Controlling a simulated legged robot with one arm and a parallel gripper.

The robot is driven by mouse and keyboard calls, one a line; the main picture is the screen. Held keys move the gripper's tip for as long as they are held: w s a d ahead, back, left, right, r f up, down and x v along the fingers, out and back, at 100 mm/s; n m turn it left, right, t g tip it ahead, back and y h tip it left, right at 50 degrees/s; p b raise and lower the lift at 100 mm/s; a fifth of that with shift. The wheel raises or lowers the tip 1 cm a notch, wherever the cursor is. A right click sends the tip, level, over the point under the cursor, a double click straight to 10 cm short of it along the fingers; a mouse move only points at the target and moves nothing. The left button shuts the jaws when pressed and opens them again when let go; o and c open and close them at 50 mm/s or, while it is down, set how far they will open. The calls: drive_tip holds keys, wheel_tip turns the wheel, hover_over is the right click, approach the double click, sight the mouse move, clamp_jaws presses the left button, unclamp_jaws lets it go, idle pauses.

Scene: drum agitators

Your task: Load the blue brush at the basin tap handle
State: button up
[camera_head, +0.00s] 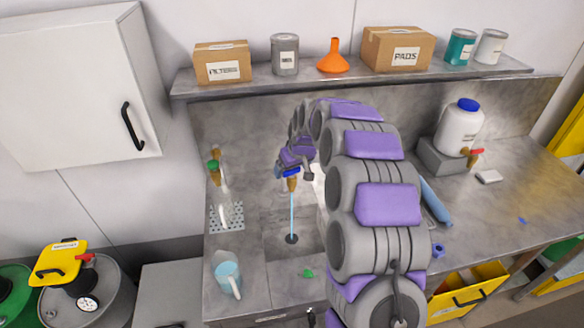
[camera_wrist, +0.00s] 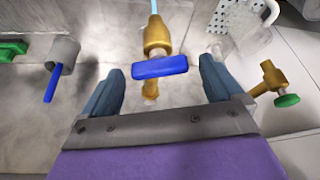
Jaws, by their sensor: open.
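The brass basin tap (camera_head: 292,184) with a blue lever handle (camera_wrist: 160,67) is at the back of the basin. A blue stream (camera_head: 292,212) runs from it to the dark drain (camera_head: 291,239). My gripper (camera_wrist: 163,72) is open; in the wrist view its two fingers stand on either side of the blue handle, with visible gaps to both. I cannot tell whether it is at the handle's depth. No brush can be made out for certain; a long blue object (camera_head: 435,202) lies on the counter, partly behind my arm.
A second brass tap with a green handle (camera_head: 213,166) is left of the basin, also in the wrist view (camera_wrist: 287,100). A grey cylinder with a blue lever (camera_wrist: 62,57) is left of my gripper. The shelf (camera_head: 360,79) hangs behind.

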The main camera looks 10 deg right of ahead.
drive_tip(key=v, duration=1.7)
drive_tip(key=shift+d, duration=0.1)
drive_tip(key=s+f+m+g+b, duration=0.1)
drive_tip(key=s+f, duration=0.4)
drive_tip(key=s, duration=1)
drive_tip(key=s+a+f+m+g+b, duration=0.1)
drive_tip(key=s+f+g+b, duration=0.2)
drive_tip(key=s, duration=1.2)
drive_tip(key=s+a+f+m+g+h+b, duration=0.1)
drive_tip(key=s+f+b, duration=0.3)
drive_tip(key=s, duration=1.2)
wheel_tip(320, 180, down, 3)
drive_tip(key=shift+r+g, duration=0.15)
drive_tip(key=shift+g, duration=0.35)
drive_tip(key=shift+a, duration=0.1)
drive_tip(key=shift+c, duration=0.4)
